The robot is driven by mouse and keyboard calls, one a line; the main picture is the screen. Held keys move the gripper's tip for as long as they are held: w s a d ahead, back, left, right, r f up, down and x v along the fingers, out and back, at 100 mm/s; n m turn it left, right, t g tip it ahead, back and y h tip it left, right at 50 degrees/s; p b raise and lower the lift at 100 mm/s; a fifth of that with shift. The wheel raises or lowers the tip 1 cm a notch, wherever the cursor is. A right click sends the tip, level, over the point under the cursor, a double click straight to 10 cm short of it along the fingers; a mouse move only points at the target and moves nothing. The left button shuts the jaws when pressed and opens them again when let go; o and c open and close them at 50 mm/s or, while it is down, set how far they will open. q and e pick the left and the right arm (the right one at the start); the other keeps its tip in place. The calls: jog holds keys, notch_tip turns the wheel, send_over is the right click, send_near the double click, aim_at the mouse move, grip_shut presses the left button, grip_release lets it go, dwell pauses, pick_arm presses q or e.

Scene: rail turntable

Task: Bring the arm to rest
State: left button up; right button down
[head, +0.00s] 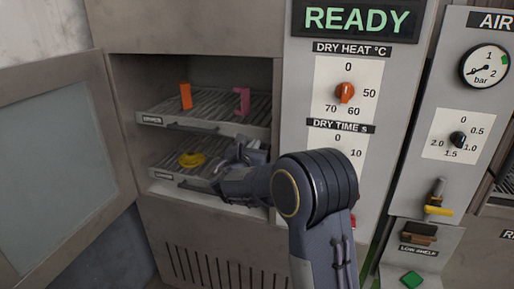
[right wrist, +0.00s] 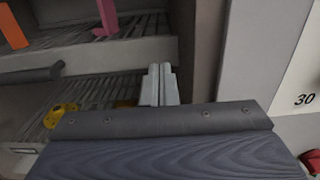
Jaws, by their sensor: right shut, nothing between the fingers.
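My right arm reaches from the lower right into the open drying cabinet in the head view. My right gripper (head: 250,152) is at the cabinet's opening, at the right end of the lower rack (head: 165,172). In the right wrist view its fingers (right wrist: 159,84) are together with nothing between them. A yellow part (head: 192,159) lies on the lower rack to the left of the gripper, apart from it. It also shows partly in the right wrist view (right wrist: 58,114). My left gripper is not in view.
An orange part (head: 186,95) and a pink part (head: 242,101) stand on the upper rack (head: 160,119). The cabinet door (head: 60,165) is swung open to the left. Right of the opening is a panel with an orange heat knob (head: 345,92) and a READY display (head: 357,20).

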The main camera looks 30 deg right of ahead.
jog(key=v, duration=0.7)
jog(key=s+d+f+m+g+y, duration=0.2)
jog(key=s+f+m+g+y, duration=0.15)
jog(key=s+m, duration=0.4)
jog(key=s+d+f+m+g+y, duration=0.25)
jog(key=s+f+m+g, duration=0.2)
jog(key=s, duration=0.55)
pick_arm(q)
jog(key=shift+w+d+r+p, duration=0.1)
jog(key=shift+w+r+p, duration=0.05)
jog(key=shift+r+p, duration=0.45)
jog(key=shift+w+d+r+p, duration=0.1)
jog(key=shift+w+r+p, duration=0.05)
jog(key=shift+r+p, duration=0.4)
pick_arm(e)
jog(key=s+a+f+m+t+y, duration=0.1)
jog(key=s+a+m+t+y, duration=0.1)
jog(key=s+a+m+y, duration=0.9)
jog(key=s+a+m, duration=0.4)
jog(key=s+a, duration=0.1)
jog(key=a, duration=0.2)
jog(key=shift+s+a+m+y, duration=0.25)
jog(key=shift+s+m+y, duration=0.05)
jog(key=shift+s, duration=0.1)
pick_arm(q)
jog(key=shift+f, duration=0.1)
pick_arm(e)
jog(key=shift+f, duration=0.15)
